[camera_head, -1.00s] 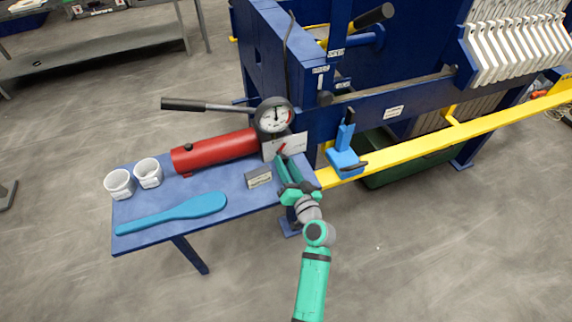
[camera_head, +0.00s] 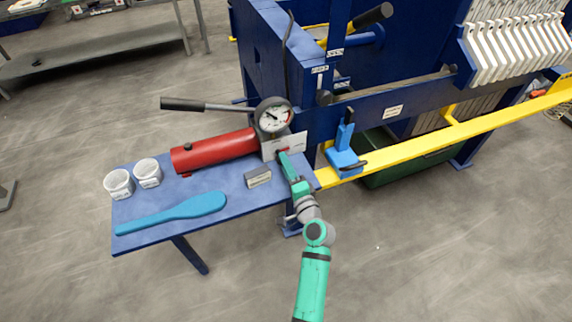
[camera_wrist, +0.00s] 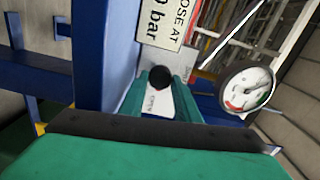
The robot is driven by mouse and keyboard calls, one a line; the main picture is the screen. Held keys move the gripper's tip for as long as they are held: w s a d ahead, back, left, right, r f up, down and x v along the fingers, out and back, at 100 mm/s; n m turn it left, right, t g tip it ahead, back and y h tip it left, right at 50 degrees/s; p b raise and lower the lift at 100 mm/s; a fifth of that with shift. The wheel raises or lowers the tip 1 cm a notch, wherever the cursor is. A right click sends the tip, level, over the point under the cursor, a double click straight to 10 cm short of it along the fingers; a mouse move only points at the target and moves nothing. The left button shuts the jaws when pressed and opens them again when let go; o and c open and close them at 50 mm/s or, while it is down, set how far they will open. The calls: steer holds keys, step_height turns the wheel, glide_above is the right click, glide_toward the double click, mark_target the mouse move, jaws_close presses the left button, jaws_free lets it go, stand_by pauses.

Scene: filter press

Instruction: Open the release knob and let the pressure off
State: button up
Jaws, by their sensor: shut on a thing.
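My gripper (camera_head: 285,158) reaches up to the small white plate (camera_head: 290,143) at the right end of the red pump cylinder (camera_head: 215,150). Its fingers are shut on the release knob. In the wrist view the knob (camera_wrist: 159,77) shows as a dark round end between the two green fingertips, in front of the white plate with small lettering. In the head view the fingers mostly hide the knob. The pressure gauge (camera_head: 273,117) stands just above the plate, its needle tilted to the upper left; it also shows in the wrist view (camera_wrist: 246,88).
The blue bench holds a grey labelled block (camera_head: 258,178), a blue paddle (camera_head: 175,213) and two white cups (camera_head: 119,183). A black pump handle (camera_head: 190,105) sticks out left. A blue latch-like part (camera_head: 345,158) and a yellow rail (camera_head: 430,142) lie to the right.

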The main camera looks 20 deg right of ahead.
steer(key=shift+m, duration=0.6)
steer(key=shift+w, duration=0.1)
steer(key=shift+d, duration=0.25)
steer(key=o, duration=0.7)
steer(key=shift+o, duration=0.2)
steer(key=shift+a, duration=0.25)
steer(key=s, duration=1.1)
steer(key=shift+d, duration=0.2)
